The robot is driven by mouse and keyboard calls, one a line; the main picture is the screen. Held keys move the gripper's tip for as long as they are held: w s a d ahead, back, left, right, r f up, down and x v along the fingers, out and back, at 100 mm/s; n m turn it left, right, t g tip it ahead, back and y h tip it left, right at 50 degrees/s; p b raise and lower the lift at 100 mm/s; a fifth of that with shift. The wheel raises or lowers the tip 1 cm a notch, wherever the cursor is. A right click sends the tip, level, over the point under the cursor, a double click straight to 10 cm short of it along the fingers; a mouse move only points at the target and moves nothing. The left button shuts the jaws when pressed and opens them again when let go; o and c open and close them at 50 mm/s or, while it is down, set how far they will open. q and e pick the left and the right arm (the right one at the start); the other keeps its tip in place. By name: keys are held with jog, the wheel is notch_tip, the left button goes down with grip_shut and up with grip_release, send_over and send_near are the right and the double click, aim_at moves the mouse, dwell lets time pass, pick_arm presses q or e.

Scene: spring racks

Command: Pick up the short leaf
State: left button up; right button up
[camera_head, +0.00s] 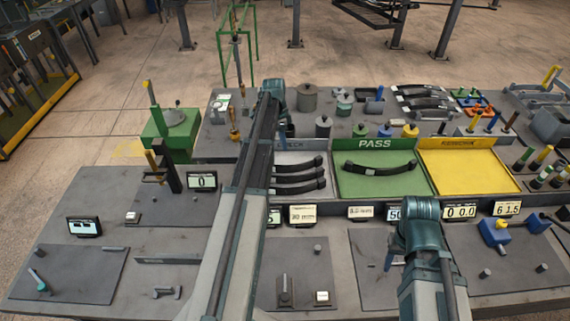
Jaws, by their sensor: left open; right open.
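Several dark curved leaves lie in the grey tray (290,156), left of the green tray: an upper one (298,165), a middle one (300,177) and a lower one (302,187). Their left ends are close to or behind my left arm, so I cannot tell which is the short leaf. Another dark leaf (380,169) with a pale label lies in the green PASS tray (390,187). My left arm reaches up the picture past the grey tray. My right arm stands in front of the green tray. No fingers of either gripper show.
A yellow tray (470,179) is right of the green one and looks empty. Small displays (302,215) line the trays' front edge. Cylinders (307,98) and stacked leaves (424,104) stand behind. A green fixture (172,132) is at left. Grey panels with small parts lie in front.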

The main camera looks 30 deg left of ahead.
pick_arm(q)
jog(key=shift+w+d+f+b, duration=0.1)
jog(key=shift+d+f+b, duration=0.05)
jog(key=shift+f+b, duration=1.3)
jog(key=shift+w+d+f+b, duration=0.15)
jog(key=shift+f+b, duration=1.25)
jog(key=shift+f, duration=0.05)
jog(key=shift+w+d+f+b, duration=0.1)
jog(key=shift+d+f+b, duration=0.05)
jog(key=shift+f+b, duration=1.3)
notch_tip(320, 180, down, 5)
jog(key=b, duration=0.5)
jog(key=shift+w+f, duration=0.15)
jog(key=shift+c, duration=0.3)
grip_shut()
jog(key=shift+d, duration=0.1)
